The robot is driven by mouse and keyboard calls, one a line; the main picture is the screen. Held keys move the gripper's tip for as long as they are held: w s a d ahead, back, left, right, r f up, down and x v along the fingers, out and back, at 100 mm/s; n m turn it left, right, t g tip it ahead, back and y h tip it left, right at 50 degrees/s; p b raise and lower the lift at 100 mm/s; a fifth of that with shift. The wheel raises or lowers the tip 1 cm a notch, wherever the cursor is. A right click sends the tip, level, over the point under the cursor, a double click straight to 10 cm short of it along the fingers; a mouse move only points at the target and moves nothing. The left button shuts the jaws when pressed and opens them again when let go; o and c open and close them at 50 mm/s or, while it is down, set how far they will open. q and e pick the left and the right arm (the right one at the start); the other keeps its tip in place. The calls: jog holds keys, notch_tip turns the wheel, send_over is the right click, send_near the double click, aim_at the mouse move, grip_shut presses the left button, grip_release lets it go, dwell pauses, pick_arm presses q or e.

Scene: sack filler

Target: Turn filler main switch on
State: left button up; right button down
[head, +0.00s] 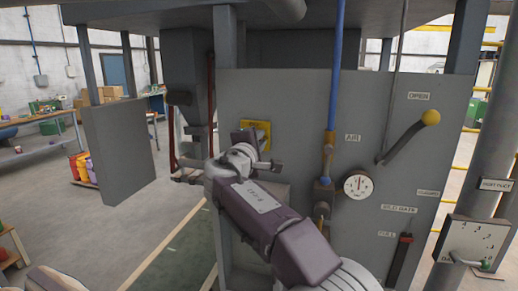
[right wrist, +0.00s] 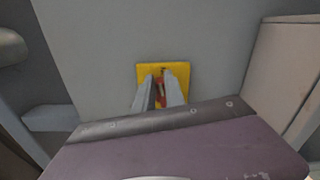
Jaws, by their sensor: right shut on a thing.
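The main switch shows as a yellow plate (head: 262,128) on the grey filler panel, left of centre in the head view. In the right wrist view the yellow plate (right wrist: 150,69) is at the middle, with a red handle (right wrist: 160,90) in front of it. My right gripper (head: 247,139) reaches up to the plate and hides much of it in the head view. Its two fingers (right wrist: 160,94) are shut on the red handle, one on each side. The handle looks roughly upright in the wrist view; its exact angle is hard to tell. My left gripper is not in view.
Right of the switch are a blue air pipe (head: 335,70), a gauge (head: 358,184) and a lever with a yellow knob (head: 430,118). A grey panel (head: 121,142) stands out on the left. A dial box (head: 470,245) is at lower right. Open floor lies left.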

jog(key=shift+f+m+b, duration=0.35)
jog(key=shift+m+b, duration=0.4)
jog(key=shift+m, duration=0.25)
jog(key=c, duration=1.4)
grip_release()
jog(key=shift+w, duration=0.1)
jog(key=b+v, duration=0.3)
jog(key=v, duration=0.6)
jog(key=shift+r, duration=0.1)
